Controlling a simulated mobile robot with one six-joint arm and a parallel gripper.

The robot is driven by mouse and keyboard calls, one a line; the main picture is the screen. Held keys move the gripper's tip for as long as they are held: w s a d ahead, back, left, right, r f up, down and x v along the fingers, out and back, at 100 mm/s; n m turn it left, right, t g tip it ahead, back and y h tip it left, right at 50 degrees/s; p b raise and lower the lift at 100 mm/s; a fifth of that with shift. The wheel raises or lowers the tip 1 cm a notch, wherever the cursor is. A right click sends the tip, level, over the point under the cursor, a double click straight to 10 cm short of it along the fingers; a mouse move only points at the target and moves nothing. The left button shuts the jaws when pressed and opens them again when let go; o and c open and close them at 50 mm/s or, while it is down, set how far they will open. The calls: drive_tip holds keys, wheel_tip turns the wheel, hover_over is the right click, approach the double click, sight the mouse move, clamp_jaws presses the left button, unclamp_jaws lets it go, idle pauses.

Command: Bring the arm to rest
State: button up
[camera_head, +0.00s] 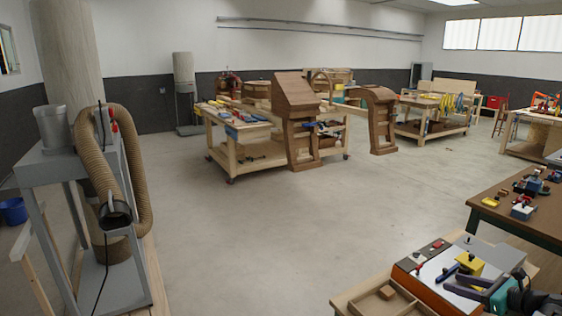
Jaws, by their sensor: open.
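My gripper (464,283) shows at the bottom right corner, pointing left, with its two dark fingers spread apart. I see nothing held between the fingers. Most of my arm is outside the frame, and the corner is crowded, so the gap above the bench is hard to judge.
A wooden tray (350,302) sits at the near bench's left. A brown-topped table (490,212) with small tools stands behind. A dust extractor with a ribbed hose (140,170) is at left. The central floor (270,230) is clear.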

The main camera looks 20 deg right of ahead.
drive_tip(key=w+a+f+n+g+y+b, duration=0.1)
drive_tip(key=w+a+f+y+b, duration=0.15)
drive_tip(key=w+a+f, duration=0.45)
drive_tip(key=w+a+f+n+g+y+b, duration=0.1)
drive_tip(key=w+a+f+b, duration=0.15)
drive_tip(key=a+f, duration=0.5)
drive_tip(key=w+a+f+n+g+y+b, duration=0.1)
drive_tip(key=w+a+f+y+b, duration=0.15)
drive_tip(key=w+a+f, duration=0.45)
drive_tip(key=s+a+f+n+g+y+b, duration=0.1)
drive_tip(key=s+a+f+n+g+b, duration=0.15)
drive_tip(key=a+f, duration=0.85)
drive_tip(key=s+a+f+n+g+b, duration=0.3)
drive_tip(key=a+f, duration=0.5)
drive_tip(key=a, duration=0.7)
drive_tip(key=s+a+f+n+g+h+b, duration=0.2)
drive_tip(key=s+a+f+n+g+b, duration=0.25)
drive_tip(key=s+a+f, duration=0.55)
drive_tip(key=s+a+f+n+g+h+b, duration=0.1)
drive_tip(key=s+a+f+n+g+b, duration=0.3)
drive_tip(key=s+f, duration=0.65)
drive_tip(key=s+f+n+g+h, duration=0.2)
drive_tip(key=s+f+n+h, duration=0.2)
drive_tip(key=s+f+n, duration=0.25)
drive_tip(key=s+d+n+h, duration=0.1)
drive_tip(key=d+n+h, duration=0.2)
drive_tip(key=d+n, duration=0.4)
drive_tip(key=n, duration=0.3)
drive_tip(key=shift+s+f, duration=0.2)
drive_tip(key=shift+f, duration=0.15)
